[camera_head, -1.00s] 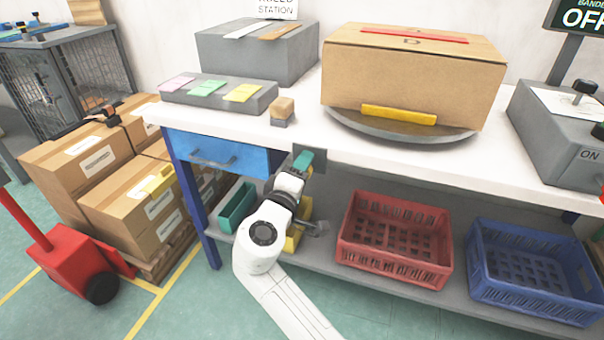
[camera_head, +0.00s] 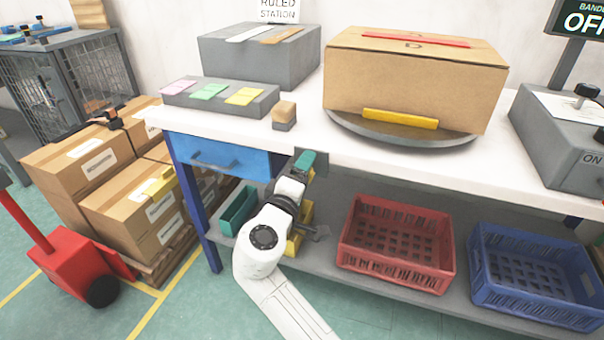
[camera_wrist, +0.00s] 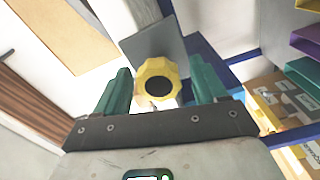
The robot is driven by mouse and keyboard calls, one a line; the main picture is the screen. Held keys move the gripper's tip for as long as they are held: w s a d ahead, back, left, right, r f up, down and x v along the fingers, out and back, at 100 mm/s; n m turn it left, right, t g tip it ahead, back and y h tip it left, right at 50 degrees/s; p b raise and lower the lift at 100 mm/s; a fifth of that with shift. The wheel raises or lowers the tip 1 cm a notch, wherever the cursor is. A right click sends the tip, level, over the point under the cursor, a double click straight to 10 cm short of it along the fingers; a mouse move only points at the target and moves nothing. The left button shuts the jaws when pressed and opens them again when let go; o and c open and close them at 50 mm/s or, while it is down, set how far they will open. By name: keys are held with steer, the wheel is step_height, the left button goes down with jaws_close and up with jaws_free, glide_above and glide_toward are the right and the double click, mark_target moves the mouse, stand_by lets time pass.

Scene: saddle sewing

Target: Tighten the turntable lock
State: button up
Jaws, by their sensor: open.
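The turntable (camera_head: 345,127) is a grey disc on the white workbench, with a large cardboard box (camera_head: 375,88) on top. A yellow scalloped knob with a dark centre (camera_wrist: 157,80), apparently the turntable lock, stands in front of a grey plate (camera_wrist: 152,43) in the wrist view. My gripper (camera_wrist: 160,73) is open, with one green finger on each side of the knob. Gaps show between the fingers and the knob. In the head view my gripper (camera_head: 304,164) is at the bench's front edge, beside the blue drawer; the knob is hidden there.
A blue drawer (camera_head: 218,158) is left of my gripper. Red (camera_head: 400,235) and blue (camera_head: 535,270) crates sit on the lower shelf. A small wooden block (camera_head: 284,112) stands on the bench top. Stacked boxes (camera_head: 90,158) and a red pallet jack (camera_head: 72,262) are at left.

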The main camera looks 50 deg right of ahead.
steer(key=p+v, duration=0.1)
steer(key=v, duration=0.9)
steer(key=shift+a+p, duration=0.3)
steer(key=shift+a, duration=0.1)
steer(key=shift+s, duration=0.1)
steer(key=s+d+f+m+g+y, duration=0.1)
steer(key=s+d+f+y, duration=0.15)
steer(key=f, duration=0.25)
steer(key=s+d+f+g+y, duration=0.1)
steer(key=s+d+f+y, duration=0.1)
steer(key=s+f+y, duration=0.3)
steer(key=s+a+f+g+y, duration=0.2)
steer(key=s+a+f+y, duration=0.3)
steer(key=s+f, duration=0.25)
steer(key=s+a+f+g+y, duration=0.1)
steer(key=s+a+f+y, duration=0.4)
steer(key=s, duration=0.3)
step_height(320, 180, up, 22)
steer(key=p, duration=2.3)
steer(key=shift+d+f+m+h, duration=0.15)
steer(key=shift+d+m+h, duration=0.1)
steer(key=shift+m+h, duration=0.15)
